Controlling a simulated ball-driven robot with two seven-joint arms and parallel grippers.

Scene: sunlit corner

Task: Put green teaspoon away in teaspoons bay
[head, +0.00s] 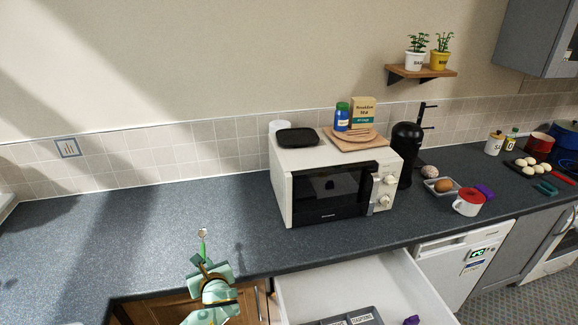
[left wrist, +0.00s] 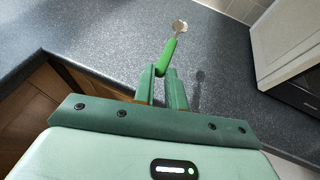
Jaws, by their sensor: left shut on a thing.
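The green teaspoon (left wrist: 168,55) has a green handle and a silver bowl pointing up and away in the left wrist view. In the head view the teaspoon (head: 203,236) shows above my left gripper (head: 206,262). My left gripper is shut on the handle, also seen in the left wrist view (left wrist: 164,76), and holds it near the counter's front edge. An open white drawer (head: 300,284) is to its right, with a grey organiser (head: 372,312) at the bottom of the picture. The organiser carries white labels, too small to read surely, and is mostly cut off. My right gripper is not in view.
A white microwave (head: 333,184) stands on the counter behind the drawer. A purple object (head: 411,320) lies in the drawer's right side. A red-and-white mug (head: 467,202) and a grey tray (head: 442,190) are farther right. The counter (head: 120,230) at left is clear.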

